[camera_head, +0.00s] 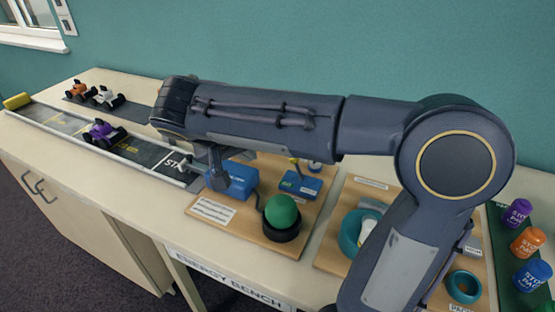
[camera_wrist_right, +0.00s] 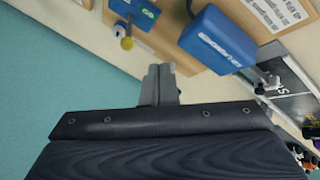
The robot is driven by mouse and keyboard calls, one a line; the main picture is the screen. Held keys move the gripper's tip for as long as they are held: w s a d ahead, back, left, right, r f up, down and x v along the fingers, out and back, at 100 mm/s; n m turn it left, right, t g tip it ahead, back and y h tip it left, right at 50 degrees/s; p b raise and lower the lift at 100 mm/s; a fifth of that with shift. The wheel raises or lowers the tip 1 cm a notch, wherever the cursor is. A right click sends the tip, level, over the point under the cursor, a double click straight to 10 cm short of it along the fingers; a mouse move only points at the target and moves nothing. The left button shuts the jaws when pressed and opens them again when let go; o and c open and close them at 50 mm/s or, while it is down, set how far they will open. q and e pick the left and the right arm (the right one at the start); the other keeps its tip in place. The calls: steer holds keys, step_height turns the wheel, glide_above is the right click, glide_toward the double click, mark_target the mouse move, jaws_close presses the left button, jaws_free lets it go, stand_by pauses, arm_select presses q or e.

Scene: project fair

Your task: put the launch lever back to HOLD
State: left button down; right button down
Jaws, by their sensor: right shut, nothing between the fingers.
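A small blue box (camera_head: 300,186) with a green label stands on the wooden board behind the green dome. A short lever with a yellow knob (camera_head: 293,160) sticks out of its far side. In the right wrist view the box (camera_wrist_right: 135,10) and yellow knob (camera_wrist_right: 127,43) are at the top left; which end the lever points to is hard to tell. My right gripper (camera_head: 220,180) is shut and empty, in front of the larger blue launcher box (camera_head: 240,176). In the right wrist view its fingertips (camera_wrist_right: 160,70) are apart from the knob. My left gripper is not in view.
A green dome (camera_head: 281,210) on a black base sits at the board's front. The track (camera_head: 150,155) holds a purple car (camera_head: 103,133); white and orange cars stand behind. Paint pots (camera_head: 528,243) stand far right. My right arm hides part of the bench.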

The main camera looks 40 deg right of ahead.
mark_target(298, 168)
steer(key=b+x, duration=0.1)
steer(key=x, duration=0.8)
steer(key=shift+d+f, duration=0.2)
steer(key=shift+f, duration=0.1)
steer(key=d, duration=0.1)
steer(key=s+d, duration=0.1)
steer(key=d, duration=0.1)
steer(key=shift+d+r, duration=0.1)
steer(key=shift+d, duration=0.45)
